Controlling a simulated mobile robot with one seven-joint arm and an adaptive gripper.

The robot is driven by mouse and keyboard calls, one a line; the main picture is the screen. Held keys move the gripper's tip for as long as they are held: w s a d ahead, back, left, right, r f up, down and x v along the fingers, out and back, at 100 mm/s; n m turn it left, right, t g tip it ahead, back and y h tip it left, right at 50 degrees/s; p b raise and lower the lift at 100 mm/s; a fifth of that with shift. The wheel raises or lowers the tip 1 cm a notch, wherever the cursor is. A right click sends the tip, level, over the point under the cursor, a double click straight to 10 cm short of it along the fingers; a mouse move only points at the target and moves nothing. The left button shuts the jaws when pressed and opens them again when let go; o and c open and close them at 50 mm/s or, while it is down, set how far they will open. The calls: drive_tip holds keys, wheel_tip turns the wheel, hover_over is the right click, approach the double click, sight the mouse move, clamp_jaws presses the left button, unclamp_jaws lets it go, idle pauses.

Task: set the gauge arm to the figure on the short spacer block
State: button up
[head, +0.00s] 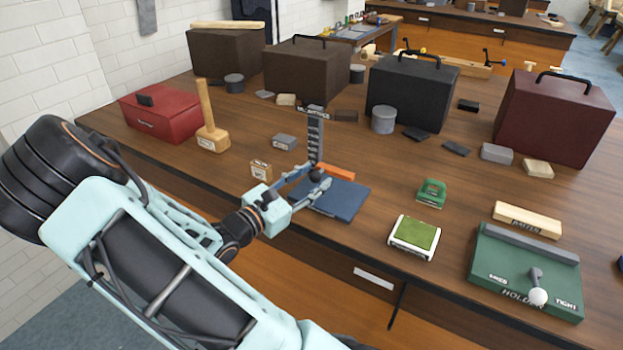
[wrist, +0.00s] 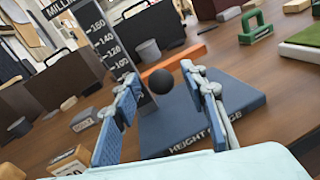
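The height gauge has a blue base (head: 345,199), lettered "HEIGHT GAUGE" in the wrist view (wrist: 240,100), and a dark upright scale (head: 315,138) headed in millimetres. Figures such as 140, 120 and 100 show on the scale in the wrist view (wrist: 108,45). Its orange gauge arm (head: 337,172) sits low on the column, with a black ball knob (wrist: 161,82) towards me. My gripper (head: 316,178) is open, its fingers on either side of the knob, apparently not squeezing it. A wooden block (head: 261,170) and a grey block (head: 284,142) stand left of the gauge; their markings are unreadable.
A mallet (head: 211,130) and red box (head: 161,115) stand left. A green-topped pad (head: 414,237), green clamp-like piece (head: 432,192) and green holder board (head: 525,270) lie right. Dark cases (head: 410,92) line the back. Bench space between gauge and pad is clear.

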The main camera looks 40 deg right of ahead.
drive_tip(key=s+a, duration=0.2)
drive_tip(key=a, duration=0.9)
drive_tip(key=shift+s+a, duration=0.2)
drive_tip(key=shift+a, duration=0.2)
